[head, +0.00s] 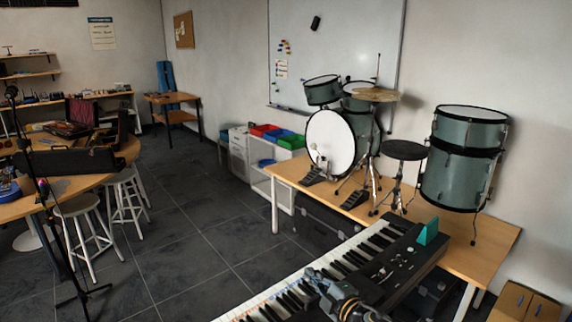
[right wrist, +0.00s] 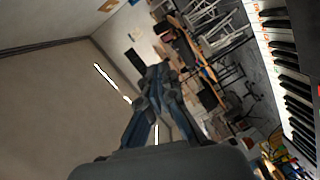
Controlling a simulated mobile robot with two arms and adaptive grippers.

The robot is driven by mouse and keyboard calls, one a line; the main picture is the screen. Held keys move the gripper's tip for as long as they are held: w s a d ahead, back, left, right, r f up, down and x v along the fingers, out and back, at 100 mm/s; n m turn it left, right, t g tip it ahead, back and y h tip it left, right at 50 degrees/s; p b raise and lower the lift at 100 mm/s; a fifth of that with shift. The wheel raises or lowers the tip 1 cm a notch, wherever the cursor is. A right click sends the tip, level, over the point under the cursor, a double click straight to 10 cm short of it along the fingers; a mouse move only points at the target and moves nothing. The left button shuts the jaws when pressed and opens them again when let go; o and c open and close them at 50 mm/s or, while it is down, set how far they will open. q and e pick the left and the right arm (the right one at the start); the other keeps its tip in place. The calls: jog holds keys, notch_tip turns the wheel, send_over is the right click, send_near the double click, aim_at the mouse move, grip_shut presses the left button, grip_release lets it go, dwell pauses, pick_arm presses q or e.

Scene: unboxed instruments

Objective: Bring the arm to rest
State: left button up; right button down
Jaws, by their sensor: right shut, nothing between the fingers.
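My right gripper (head: 316,276) shows at the bottom of the head view, in front of the electronic keyboard (head: 365,250). Its arm comes in from the bottom edge. In the right wrist view the fingers (right wrist: 158,78) point up the picture and meet at the tips, with nothing between them. The white and black keys (right wrist: 285,85) run along the right side of that view, apart from the fingers. I cannot tell how high the gripper is above the keyboard. My left gripper is not in view.
A wooden table (head: 490,235) carries a grey-green drum kit (head: 340,140) behind the keyboard. A teal object (head: 428,231) stands on the keyboard's right end. Cardboard boxes (head: 525,302) sit at bottom right. Stools (head: 85,225) and a microphone stand (head: 60,240) are at left. The dark tiled floor between is clear.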

jog(key=s+d+f+m+g+h, duration=0.35)
jog(key=s+m, duration=0.25)
jog(key=s, duration=0.8)
jog(key=s+d+f+m+g+h, duration=0.2)
jog(key=s+d+f+m+g, duration=0.3)
jog(key=s, duration=0.9)
jog(key=s+d+f+m+g+h, duration=0.25)
jog(key=s+m, duration=0.45)
jog(key=s, duration=0.7)
notch_tip(320, 180, down, 28)
jog(key=s+g+b, duration=0.1)
jog(key=s+b, duration=0.1)
jog(key=b, duration=0.1)
jog(key=s+d+f+b, duration=0.1)
jog(key=s+d+f, duration=0.1)
jog(key=s+f, duration=0.6)
jog(key=s+d+f+g+b, duration=0.1)
jog(key=s+d+f, duration=0.1)
jog(key=s+f, duration=0.6)
notch_tip(320, 180, down, 4)
jog(key=shift+s+f, duration=0.1)
jog(key=shift+s, duration=0.25)
